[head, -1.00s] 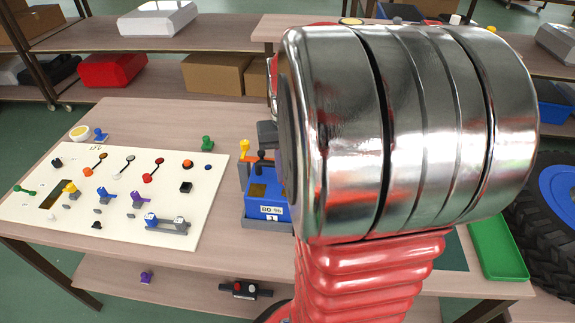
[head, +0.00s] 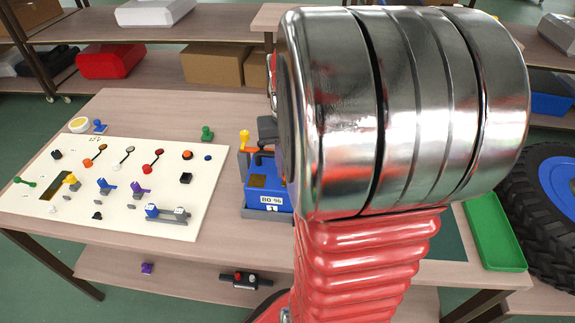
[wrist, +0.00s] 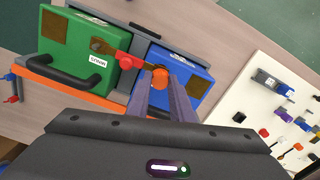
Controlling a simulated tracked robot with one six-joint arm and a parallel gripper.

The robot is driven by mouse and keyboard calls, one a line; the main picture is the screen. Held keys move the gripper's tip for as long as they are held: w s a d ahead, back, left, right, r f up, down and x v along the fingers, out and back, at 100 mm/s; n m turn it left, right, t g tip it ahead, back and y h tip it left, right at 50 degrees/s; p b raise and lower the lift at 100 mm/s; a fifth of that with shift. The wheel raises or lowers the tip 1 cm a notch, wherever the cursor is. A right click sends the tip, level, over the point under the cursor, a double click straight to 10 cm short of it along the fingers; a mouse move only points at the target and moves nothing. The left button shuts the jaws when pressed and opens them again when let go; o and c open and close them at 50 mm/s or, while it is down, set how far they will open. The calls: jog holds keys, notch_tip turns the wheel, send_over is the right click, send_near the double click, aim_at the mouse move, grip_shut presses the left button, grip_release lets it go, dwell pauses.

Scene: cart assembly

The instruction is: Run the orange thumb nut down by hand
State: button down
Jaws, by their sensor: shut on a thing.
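In the wrist view the orange thumb nut (wrist: 159,77) is between the tips of my gripper (wrist: 160,81), which is shut on it. The nut is at the end of an orange-red bar (wrist: 113,53) that lies across the gap between a green box (wrist: 88,48) and a blue box (wrist: 186,72). In the head view my arm's large metal joint hides the green box and the nut. The blue box (head: 262,198) shows there, just left of the arm.
A white board (head: 120,215) with levers, knobs and buttons lies left of the boxes. An orange rail (wrist: 68,90) and a black handle (wrist: 78,75) run along the green box's side. A green tray (head: 493,235) is on the right.

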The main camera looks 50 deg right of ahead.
jog(key=shift+f, duration=1.15)
